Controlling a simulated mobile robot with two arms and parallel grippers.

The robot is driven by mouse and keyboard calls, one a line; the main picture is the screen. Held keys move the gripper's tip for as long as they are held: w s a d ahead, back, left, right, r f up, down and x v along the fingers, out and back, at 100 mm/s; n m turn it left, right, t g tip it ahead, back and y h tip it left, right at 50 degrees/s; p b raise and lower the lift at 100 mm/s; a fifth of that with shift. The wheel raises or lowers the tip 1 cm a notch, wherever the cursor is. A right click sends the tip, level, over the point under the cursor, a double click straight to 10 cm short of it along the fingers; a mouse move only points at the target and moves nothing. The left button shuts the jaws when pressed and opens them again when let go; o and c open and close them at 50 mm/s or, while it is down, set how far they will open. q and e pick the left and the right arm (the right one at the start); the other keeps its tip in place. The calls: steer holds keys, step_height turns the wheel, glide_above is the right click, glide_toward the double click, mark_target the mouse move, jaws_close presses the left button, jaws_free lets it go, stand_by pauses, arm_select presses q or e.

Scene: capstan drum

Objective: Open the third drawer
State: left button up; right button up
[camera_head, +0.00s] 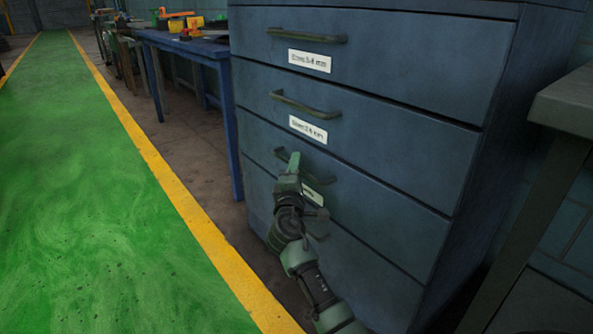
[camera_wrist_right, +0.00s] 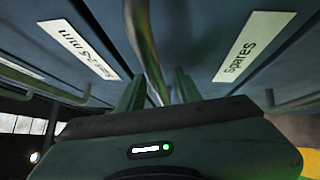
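The third drawer (camera_head: 390,200) from the top is in the blue-grey cabinet in the head view, and its front looks flush with the others. Its green bar handle (camera_head: 319,178) is partly covered by my right gripper (camera_head: 292,160). In the right wrist view, the handle (camera_wrist_right: 144,45) runs between the two fingers of my right gripper (camera_wrist_right: 158,90). The fingers stand apart, with a thin gap visible beside the bar, so they look open around it. The "Spares" label (camera_wrist_right: 254,46) sits to the right of this handle. My left gripper is not in view.
The first (camera_head: 306,35) and second (camera_head: 305,105) drawer handles are above, each with a white label. A grey table (camera_head: 565,105) stands close on the right. A blue workbench (camera_head: 185,45) with tools is behind left. The green floor lane (camera_head: 90,200) is clear.

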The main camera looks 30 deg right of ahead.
jaws_close()
steer(key=shift+f, duration=0.1)
stand_by(1.3)
